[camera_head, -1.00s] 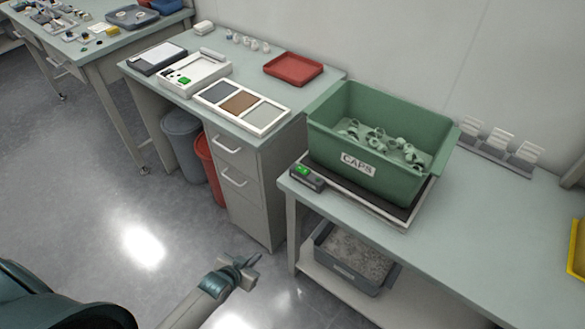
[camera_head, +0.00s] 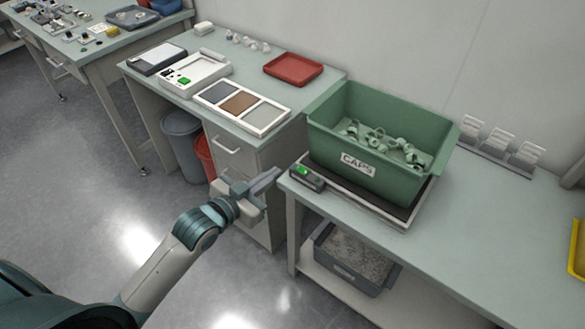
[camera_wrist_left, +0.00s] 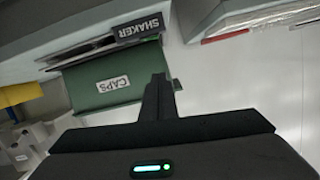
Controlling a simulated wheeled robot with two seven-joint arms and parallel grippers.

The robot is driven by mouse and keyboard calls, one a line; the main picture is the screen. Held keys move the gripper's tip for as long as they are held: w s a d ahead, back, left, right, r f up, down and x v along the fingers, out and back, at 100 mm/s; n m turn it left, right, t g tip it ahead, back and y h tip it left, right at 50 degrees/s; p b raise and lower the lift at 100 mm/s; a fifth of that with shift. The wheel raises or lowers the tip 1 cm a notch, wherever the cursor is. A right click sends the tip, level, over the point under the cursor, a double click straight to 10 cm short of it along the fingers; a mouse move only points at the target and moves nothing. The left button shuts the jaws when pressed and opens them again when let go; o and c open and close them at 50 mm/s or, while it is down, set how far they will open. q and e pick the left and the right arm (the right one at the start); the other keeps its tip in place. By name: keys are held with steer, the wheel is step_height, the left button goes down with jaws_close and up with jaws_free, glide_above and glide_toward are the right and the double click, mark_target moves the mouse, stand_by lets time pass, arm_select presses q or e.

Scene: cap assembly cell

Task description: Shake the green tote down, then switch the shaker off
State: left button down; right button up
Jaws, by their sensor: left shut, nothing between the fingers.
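The green tote (camera_head: 330,150) labelled CAPS stands upright on the shaker plate (camera_head: 412,214), with several pale caps (camera_head: 385,143) inside. The tote also shows in the left wrist view (camera_wrist_left: 90,92). The shaker's control box (camera_head: 306,177), with a lit green button (camera_head: 303,170), sits at the plate's left corner. Its SHAKER label (camera_wrist_left: 140,28) shows in the left wrist view. My left gripper (camera_head: 272,176) is shut and empty, in the air just left of the control box and apart from it. My right gripper is in neither view.
A grey bin (camera_head: 345,265) sits on the shelf under the shaker bench. The bench right of the tote (camera_head: 490,220) is mostly clear.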

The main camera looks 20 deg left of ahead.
mark_target(302, 170)
arm_select(q)
steer(key=shift+w, duration=0.1)
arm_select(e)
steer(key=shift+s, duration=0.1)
